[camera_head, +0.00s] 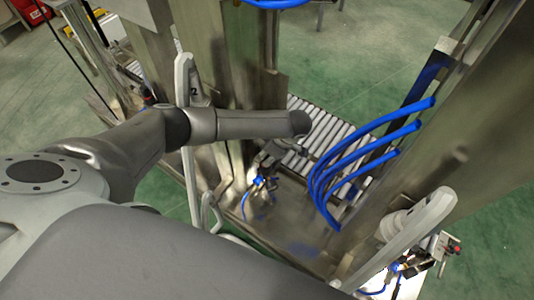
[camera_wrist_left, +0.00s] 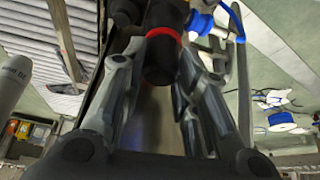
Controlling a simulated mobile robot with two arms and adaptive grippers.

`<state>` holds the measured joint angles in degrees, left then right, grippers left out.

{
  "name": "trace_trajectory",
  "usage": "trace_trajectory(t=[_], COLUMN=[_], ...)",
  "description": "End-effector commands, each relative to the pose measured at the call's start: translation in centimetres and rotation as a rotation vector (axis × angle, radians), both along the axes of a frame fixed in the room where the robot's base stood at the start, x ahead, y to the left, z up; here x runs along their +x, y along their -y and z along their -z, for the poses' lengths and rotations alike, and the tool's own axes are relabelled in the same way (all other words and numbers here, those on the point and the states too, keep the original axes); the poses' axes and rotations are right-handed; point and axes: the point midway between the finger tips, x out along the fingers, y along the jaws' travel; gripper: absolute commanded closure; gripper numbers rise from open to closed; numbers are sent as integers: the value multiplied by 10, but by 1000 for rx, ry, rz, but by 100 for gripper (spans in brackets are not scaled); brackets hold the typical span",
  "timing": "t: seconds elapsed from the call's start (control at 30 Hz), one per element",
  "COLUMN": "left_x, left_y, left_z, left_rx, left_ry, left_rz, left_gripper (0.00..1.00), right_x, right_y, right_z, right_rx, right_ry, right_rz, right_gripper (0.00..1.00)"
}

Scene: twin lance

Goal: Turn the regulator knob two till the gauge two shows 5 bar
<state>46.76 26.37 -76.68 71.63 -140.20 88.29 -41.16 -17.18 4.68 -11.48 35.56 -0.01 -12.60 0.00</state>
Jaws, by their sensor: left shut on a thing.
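The regulator knob (camera_wrist_left: 160,68) is a dark cylinder with a red ring above it, in the left wrist view. My left gripper (camera_wrist_left: 170,52) is shut on it, with one finger on each side. In the head view my left arm comes in from the left and ends above the rollers; its fingers are mostly hidden there. The knob is not clear in that view. I cannot make out a gauge face or a reading in either view. My right gripper is not in view.
Blue hoses (camera_head: 345,150) arch beside the steel column at the right. A roller conveyor (camera_head: 325,135) lies behind my left arm. A pale upright bar (camera_head: 184,75) marked 2 stands near my forearm. Blue fittings (camera_wrist_left: 203,22) sit close to the knob. Green floor lies beyond.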

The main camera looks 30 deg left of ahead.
Motion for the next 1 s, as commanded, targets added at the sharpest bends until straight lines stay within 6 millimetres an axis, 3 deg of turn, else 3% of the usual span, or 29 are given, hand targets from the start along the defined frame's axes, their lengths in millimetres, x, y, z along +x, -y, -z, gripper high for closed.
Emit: trace_trajectory(t=[0.37,1.0], left_x=[0,-3], left_y=[-1,-2], left_z=[0,1], left_rx=[2,2], left_ry=[0,0], left_rz=[79,573], left_gripper=[96,96], right_x=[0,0], right_y=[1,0], right_z=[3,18], right_rx=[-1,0], right_ry=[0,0], right_rz=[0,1], right_gripper=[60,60])
